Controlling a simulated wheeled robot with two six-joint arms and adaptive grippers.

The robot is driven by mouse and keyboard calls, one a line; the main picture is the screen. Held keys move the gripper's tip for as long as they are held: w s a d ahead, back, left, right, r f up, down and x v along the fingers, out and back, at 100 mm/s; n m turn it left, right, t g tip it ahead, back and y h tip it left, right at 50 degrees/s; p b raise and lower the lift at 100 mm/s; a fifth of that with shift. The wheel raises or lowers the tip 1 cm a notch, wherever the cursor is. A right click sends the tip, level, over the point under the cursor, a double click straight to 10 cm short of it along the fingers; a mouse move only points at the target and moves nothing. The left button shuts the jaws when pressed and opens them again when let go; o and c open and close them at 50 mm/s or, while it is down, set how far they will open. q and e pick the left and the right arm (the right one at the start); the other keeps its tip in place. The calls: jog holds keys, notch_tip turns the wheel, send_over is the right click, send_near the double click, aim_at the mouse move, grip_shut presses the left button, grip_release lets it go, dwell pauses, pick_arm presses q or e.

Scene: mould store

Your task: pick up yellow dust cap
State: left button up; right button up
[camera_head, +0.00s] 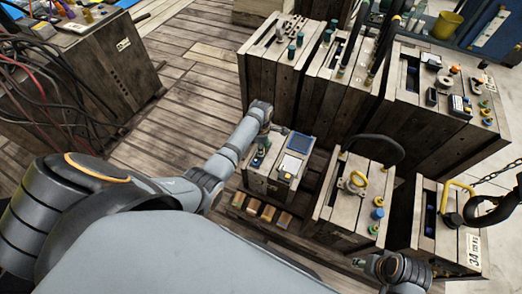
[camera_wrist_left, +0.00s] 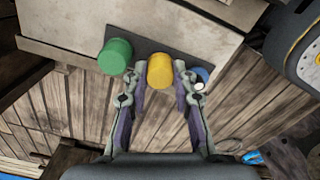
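The yellow dust cap (camera_wrist_left: 159,70) is a short cylinder at the edge of a pale wooden block in the left wrist view. A green cap (camera_wrist_left: 115,57) is to its left and a blue-and-white one (camera_wrist_left: 198,78) to its right. My left gripper (camera_wrist_left: 160,88) is open, its two fingers apart on either side of the yellow cap's lower end; I cannot tell whether they touch it. In the head view my left gripper (camera_head: 261,142) is over the small block with a screen; the yellow cap is not clear there. Of my right arm, a grey joint shows low right; its fingers are unclear.
Wooden blocks with caps and handles stand close around, including one with a curved black handle (camera_head: 377,145). A tablet-like screen (camera_head: 297,148) lies on the small block beside my left gripper. A cable-covered block (camera_head: 105,75) stands far left. Plank floor between is clear.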

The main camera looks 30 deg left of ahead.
dwell(0.3)
pick_arm(q)
jog(key=shift+r, duration=0.2)
notch_tip(320, 180, up, 3)
jog(key=shift+p, duration=0.85)
jog(key=s+d+r+p, duration=0.6)
jog(key=s+r, duration=0.3)
jog(key=s, duration=0.3)
jog(key=shift+s+d+r+p, duration=0.2)
jog(key=shift+d+r+p, duration=0.1)
jog(key=shift+r+p, duration=0.05)
pick_arm(e)
jog(key=s+d+f, duration=0.2)
jog(key=s+f, duration=0.1)
jog(key=f, duration=0.6)
jog(key=s+d+f+h, duration=0.1)
jog(key=s+d+f, duration=0.2)
jog(key=f, duration=0.7)
jog(key=shift+s+f, duration=0.2)
jog(key=shift+s, duration=0.55)
pick_arm(q)
jog(key=shift+d, duration=0.1)
pick_arm(e)
jog(key=shift+s+d, duration=0.1)
jog(key=shift+d, duration=0.05)
